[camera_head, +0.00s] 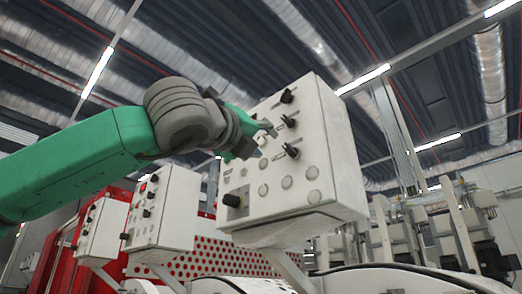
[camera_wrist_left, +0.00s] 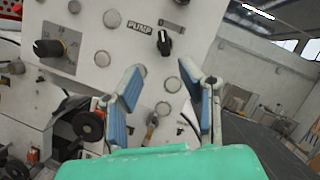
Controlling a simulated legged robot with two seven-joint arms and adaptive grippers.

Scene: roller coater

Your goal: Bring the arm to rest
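My left arm (camera_head: 80,165), green with a dark grey wrist, reaches in from the left in the head view. Its left gripper (camera_head: 262,128) is in front of the white control box (camera_head: 330,150), overlapping the box's upper left part. In the left wrist view, the two blue-padded fingers of the left gripper (camera_wrist_left: 160,82) stand apart with nothing held between them. The panel of the control box (camera_wrist_left: 120,45) lies beyond the fingers, with a black knob (camera_wrist_left: 164,43) by the word PUMP. Whether the fingers touch the panel cannot be told. My right gripper is not in view.
More white control boxes (camera_head: 165,210) stand at the lower left, near a red perforated panel (camera_head: 195,265). Machinery (camera_head: 440,230) stands at the right. A larger black knob (camera_wrist_left: 48,48) sticks out of the panel.

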